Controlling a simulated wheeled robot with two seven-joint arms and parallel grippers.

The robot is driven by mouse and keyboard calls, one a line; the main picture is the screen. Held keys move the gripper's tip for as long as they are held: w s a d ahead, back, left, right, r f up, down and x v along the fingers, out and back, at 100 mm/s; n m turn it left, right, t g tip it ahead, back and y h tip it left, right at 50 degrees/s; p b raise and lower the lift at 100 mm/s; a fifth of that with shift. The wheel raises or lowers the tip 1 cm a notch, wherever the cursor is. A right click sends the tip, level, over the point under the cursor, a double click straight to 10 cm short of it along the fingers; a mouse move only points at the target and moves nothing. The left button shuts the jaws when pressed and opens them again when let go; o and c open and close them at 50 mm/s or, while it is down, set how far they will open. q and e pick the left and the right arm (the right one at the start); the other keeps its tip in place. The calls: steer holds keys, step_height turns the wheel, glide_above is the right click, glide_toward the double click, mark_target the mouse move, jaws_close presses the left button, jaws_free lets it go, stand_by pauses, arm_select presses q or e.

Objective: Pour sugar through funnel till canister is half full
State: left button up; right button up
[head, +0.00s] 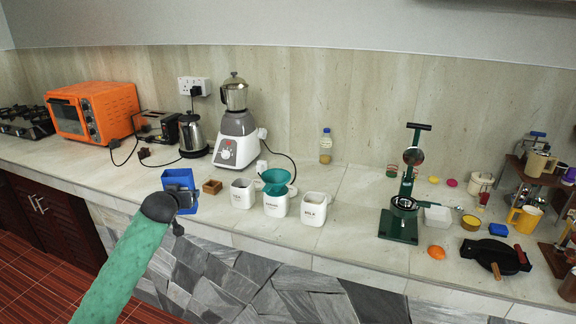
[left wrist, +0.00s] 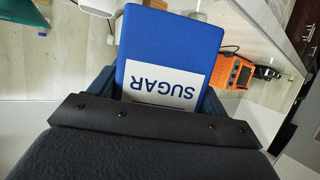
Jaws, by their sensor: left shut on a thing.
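A blue sugar box (head: 178,178) is held by my left gripper (head: 172,204) near the counter's front edge, left of the canisters. In the left wrist view the box (left wrist: 170,50) fills the middle, with a white label reading SUGAR upside down. My left gripper is shut on it. A green funnel (head: 276,177) sits in the top of the middle white canister (head: 275,206). The canister's fill level is hidden. White canisters stand on its left (head: 242,193) and right (head: 313,208). My right gripper is not in view.
A small wooden box (head: 212,187) stands between the sugar box and the canisters. A blender (head: 236,125) and a kettle (head: 193,135) stand behind. A green press (head: 404,200) stands to the right, with clear counter before it.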

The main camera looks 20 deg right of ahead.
arm_select(q)
steer(key=s+d+r+m+g+h, duration=0.3)
steer(key=s+d+m+g+h, duration=0.2)
steer(key=s+d+m+h, duration=0.3)
steer(key=s+d+m, duration=0.1)
steer(key=s+d, duration=0.2)
steer(key=shift+s+d+r+g+h, duration=0.15)
steer(key=shift+d+g+h, duration=0.15)
steer(key=shift+d+h, duration=0.1)
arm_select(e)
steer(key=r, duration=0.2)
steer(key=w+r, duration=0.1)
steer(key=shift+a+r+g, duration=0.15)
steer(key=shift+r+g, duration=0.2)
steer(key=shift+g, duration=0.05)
